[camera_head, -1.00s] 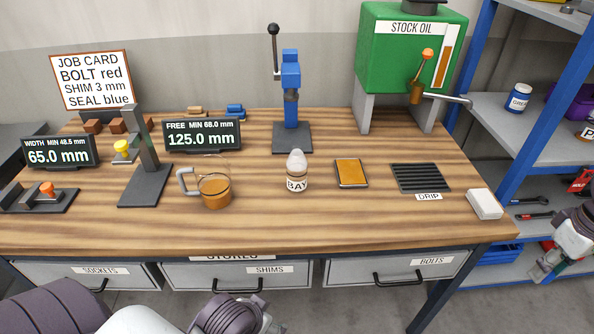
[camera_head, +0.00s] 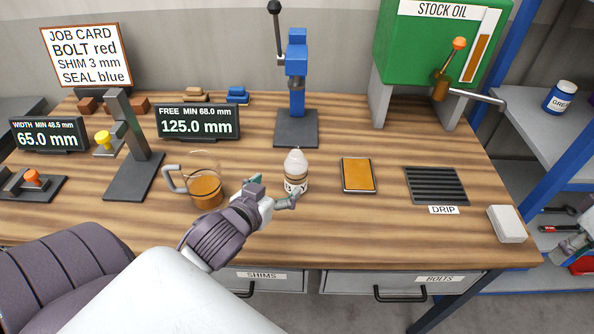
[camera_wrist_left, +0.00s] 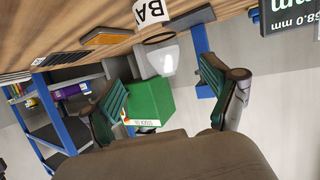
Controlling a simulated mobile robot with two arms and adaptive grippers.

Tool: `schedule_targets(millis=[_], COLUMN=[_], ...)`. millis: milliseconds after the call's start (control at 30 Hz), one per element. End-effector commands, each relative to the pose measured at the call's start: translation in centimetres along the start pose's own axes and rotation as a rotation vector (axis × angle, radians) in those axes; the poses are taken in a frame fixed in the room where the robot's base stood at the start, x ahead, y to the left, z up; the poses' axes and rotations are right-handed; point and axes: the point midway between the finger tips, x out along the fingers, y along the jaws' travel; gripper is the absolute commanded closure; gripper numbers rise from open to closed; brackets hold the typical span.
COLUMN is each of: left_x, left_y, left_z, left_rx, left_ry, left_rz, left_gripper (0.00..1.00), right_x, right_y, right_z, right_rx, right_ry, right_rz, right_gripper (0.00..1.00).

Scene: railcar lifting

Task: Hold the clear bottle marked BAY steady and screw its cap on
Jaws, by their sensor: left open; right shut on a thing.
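The clear bottle marked BAY (camera_head: 296,165) stands upright on the bench, with a pale tapered top and no separate cap that I can make out. My left gripper (camera_head: 273,192) is open just in front and to the left of it; one fingertip overlaps the label in the head view. In the left wrist view the bottle (camera_wrist_left: 169,58) appears ahead, between and beyond the spread green-padded fingers (camera_wrist_left: 160,92), apart from them. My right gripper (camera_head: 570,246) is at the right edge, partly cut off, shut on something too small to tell. The cap is not identifiable.
A jug of amber liquid (camera_head: 206,191) stands close left of my left gripper. An amber-topped pad (camera_head: 358,175), a drip grate (camera_head: 437,186) and a white block (camera_head: 507,224) lie to the right. A blue press (camera_head: 296,75) stands behind the bottle. The front middle of the bench is clear.

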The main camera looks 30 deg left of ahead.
Motion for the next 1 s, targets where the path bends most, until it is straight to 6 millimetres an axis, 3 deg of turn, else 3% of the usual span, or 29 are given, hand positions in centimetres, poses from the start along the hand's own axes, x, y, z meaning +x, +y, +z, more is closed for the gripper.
schedule_targets(millis=[133, 500, 867, 1000], left_x=[0.9, 6.5, 6.9, 7.8], left_y=[0.0, 0.0, 0.0, -0.1], left_z=[-0.1, -0.1, 0.1, 0.0], left_rx=[0.001, 0.002, 0.001, 0.001], left_ry=[0.001, 0.0, -0.001, -0.002], left_rz=[-0.001, 0.0, 0.0, -0.001], left_gripper=[0.13, 0.13, 0.13, 0.13], right_x=[-0.3, -1.5, -1.5, -2.0], right_y=[0.0, 0.0, 0.0, 0.0], right_z=[0.0, 0.0, 0.0, 0.0], right_rx=[0.0, 0.0, 0.0, 0.0], right_ry=[0.0, 0.0, 0.0, 0.0], right_rz=[0.0, 0.0, 0.0, 0.0], right_gripper=[0.8, 0.8, 0.8, 0.8])
